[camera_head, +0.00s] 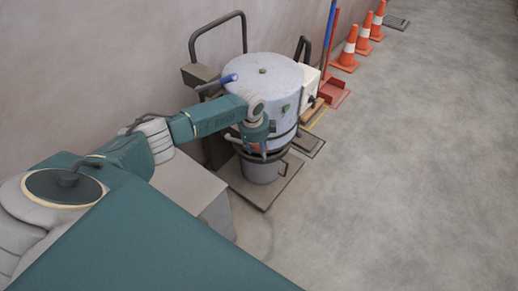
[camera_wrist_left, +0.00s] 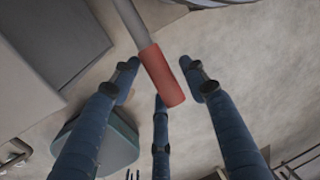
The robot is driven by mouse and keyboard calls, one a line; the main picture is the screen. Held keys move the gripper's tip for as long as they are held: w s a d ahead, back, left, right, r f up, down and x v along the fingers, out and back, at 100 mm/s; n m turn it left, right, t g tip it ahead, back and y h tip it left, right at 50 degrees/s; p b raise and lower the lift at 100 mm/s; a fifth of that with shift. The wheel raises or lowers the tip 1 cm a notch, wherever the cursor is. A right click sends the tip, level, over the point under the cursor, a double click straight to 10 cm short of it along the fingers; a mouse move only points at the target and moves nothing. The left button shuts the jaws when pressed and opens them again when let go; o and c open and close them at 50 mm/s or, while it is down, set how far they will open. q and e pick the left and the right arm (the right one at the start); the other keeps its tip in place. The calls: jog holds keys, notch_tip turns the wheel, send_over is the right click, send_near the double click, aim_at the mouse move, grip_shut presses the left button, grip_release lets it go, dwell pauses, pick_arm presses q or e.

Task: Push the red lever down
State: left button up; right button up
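The red lever (camera_wrist_left: 162,76) shows in the left wrist view as a red grip on the end of a grey rod that comes in from the top. My left gripper (camera_wrist_left: 158,84) has its blue fingers spread, one on each side of the red grip and one below it. I cannot tell whether any finger touches it. In the head view my left gripper (camera_head: 258,146) is at the front of the pale round bagger drum (camera_head: 265,75). The arm and gripper hide most of the lever there. My right gripper is not in view.
A grey bucket (camera_head: 262,170) stands below the drum on a dark base plate (camera_head: 276,190). A grey box (camera_head: 192,187) lies under my left arm. Orange cones (camera_head: 347,50) and a red stand (camera_head: 332,90) line the wall. The floor on the right (camera_head: 420,170) is clear.

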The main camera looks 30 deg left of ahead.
pick_arm(q)
grip_shut()
jog(key=shift+d+f, duration=0.15)
jog(key=shift+f, duration=0.05)
notch_tip(320, 180, down, 7)
jog(key=d+y+b, duration=0.1)
jog(key=y+b, duration=0.1)
jog(key=y, duration=0.2)
jog(key=shift+s+t+y+b, duration=0.2)
jog(key=shift+t+y+b, duration=0.1)
jog(key=shift+o, duration=0.4)
grip_release()
jog(key=shift+m, duration=0.3)
jog(key=shift+o, duration=1.4)
jog(key=shift+w+f, duration=0.15)
